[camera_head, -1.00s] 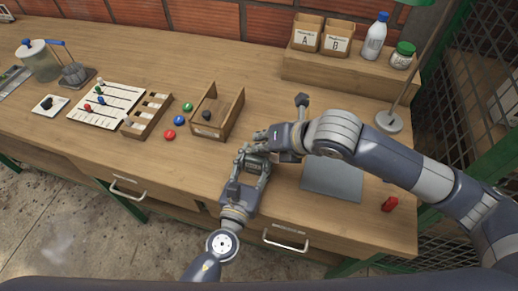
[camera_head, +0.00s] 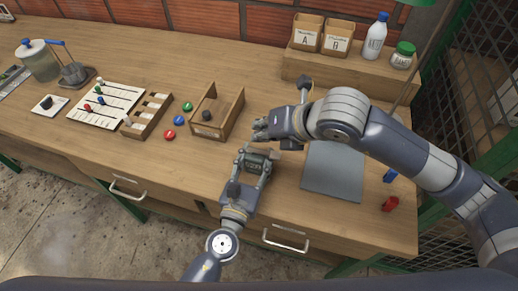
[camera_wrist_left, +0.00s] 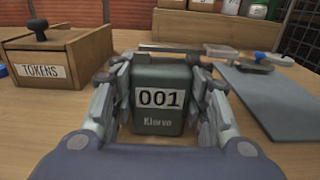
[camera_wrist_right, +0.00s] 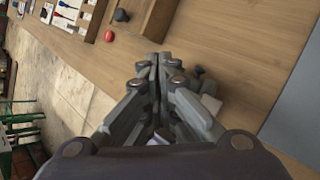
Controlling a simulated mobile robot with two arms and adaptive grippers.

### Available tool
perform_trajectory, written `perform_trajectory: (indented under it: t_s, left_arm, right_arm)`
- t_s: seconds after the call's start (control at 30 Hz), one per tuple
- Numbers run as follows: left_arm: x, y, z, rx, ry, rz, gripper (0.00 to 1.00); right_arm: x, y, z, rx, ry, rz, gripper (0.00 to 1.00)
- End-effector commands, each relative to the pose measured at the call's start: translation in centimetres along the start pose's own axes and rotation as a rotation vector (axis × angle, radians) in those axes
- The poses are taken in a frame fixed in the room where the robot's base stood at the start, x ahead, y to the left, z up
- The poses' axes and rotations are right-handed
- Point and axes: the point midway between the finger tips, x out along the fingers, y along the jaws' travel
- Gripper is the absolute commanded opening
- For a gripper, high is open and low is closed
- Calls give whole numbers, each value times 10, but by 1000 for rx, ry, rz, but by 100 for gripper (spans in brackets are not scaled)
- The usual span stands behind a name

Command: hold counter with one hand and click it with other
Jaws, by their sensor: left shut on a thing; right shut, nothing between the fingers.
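The counter (camera_wrist_left: 158,122) is a dark green box with a white display reading 001, upright between the fingers of my left gripper (camera_wrist_left: 160,95). In the head view the counter (camera_head: 258,160) is small, held near the table's front edge by my left gripper (camera_head: 256,164). My right gripper (camera_head: 260,131) is shut and empty, just beyond and above the counter, apart from it. In the right wrist view the closed fingers of my right gripper (camera_wrist_right: 155,62) point over bare table; the counter cannot be made out there.
A wooden token box (camera_head: 210,131) stands left of my grippers, with red (camera_head: 169,135), blue (camera_head: 179,120) and green (camera_head: 187,106) balls beside it. A grey mat (camera_head: 335,178) lies to the right. A red object (camera_head: 390,204) lies near the right edge.

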Motion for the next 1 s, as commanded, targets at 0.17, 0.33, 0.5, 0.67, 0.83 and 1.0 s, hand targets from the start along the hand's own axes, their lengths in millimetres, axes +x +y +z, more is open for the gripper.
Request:
perform_trajectory:
  t_s: [0.17,0.33,0.5,0.67,0.83,1.0]
  left_arm:
    - [0,0,0,0,0,0,17]
    - [0,0,0,0,0,0,17]
    - [0,0,0,0,0,1,17]
    - [0,0,0,0,1,1,17]
    - [0,0,0,0,1,1,17]
    - [0,0,0,0,1,1,66]
  right_arm:
    - [-12,9,9,-1,-2,2,0]
    - [-16,12,12,-1,0,1,0]
    - [-16,12,12,-1,0,1,0]
    - [-16,12,12,0,0,1,0]
    - [-16,12,11,0,0,1,0]
    - [-16,12,11,0,0,1,0]
